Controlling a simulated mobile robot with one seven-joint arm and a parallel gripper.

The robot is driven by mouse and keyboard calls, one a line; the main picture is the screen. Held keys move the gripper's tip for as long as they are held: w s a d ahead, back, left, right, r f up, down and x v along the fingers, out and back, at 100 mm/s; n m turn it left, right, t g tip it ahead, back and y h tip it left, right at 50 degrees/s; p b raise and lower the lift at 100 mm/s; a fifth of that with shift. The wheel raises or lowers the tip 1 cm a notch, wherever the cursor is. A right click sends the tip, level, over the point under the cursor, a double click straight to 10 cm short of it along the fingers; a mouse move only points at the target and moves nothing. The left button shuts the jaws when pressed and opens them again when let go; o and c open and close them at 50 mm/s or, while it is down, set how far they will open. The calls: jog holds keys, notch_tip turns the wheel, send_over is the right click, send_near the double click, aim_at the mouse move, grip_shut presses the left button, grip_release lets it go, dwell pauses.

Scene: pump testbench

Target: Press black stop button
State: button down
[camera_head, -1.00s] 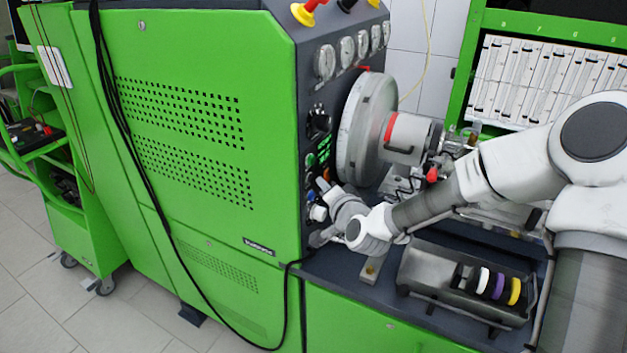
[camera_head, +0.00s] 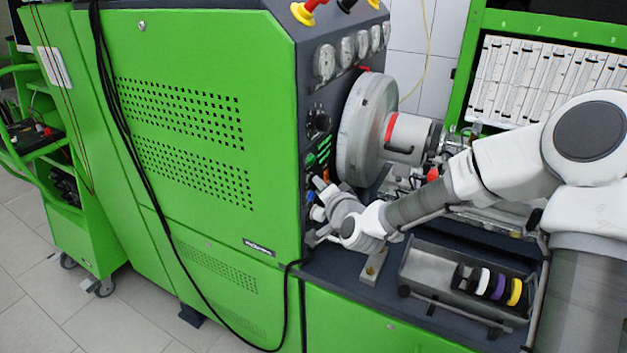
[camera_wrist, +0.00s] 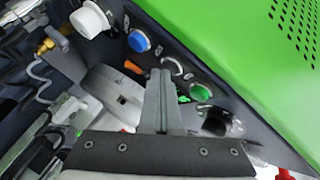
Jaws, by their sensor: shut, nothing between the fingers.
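In the wrist view, my gripper (camera_wrist: 160,74) is shut and empty, its fingers close together and pointing at the dark control panel. A dark round button with a pale ring (camera_wrist: 173,66) sits just beside the fingertips, between the blue and green buttons; it looks like the black stop button. The fingers partly cover it, and I cannot tell whether they touch it. The blue button (camera_wrist: 138,41) is up and left of it, the green button (camera_wrist: 200,92) down and right. In the head view, my wrist hides much of the lower panel.
An orange switch (camera_wrist: 133,67) and a white knob (camera_wrist: 92,19) are left of the fingers in the wrist view. In the head view, a large metal disc (camera_head: 365,130) stands beside the panel, and a tray (camera_head: 430,272) with coloured rings lies below my arm.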

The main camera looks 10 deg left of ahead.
dwell(0.4)
jog(key=shift+s+d, duration=0.35)
jog(key=shift+d, duration=0.45)
jog(key=d, duration=0.1)
jog(key=s+d, duration=0.1)
jog(key=d, duration=0.2)
jog(key=shift+s+d, duration=0.35)
jog(key=shift+d, duration=0.05)
dwell(0.3)
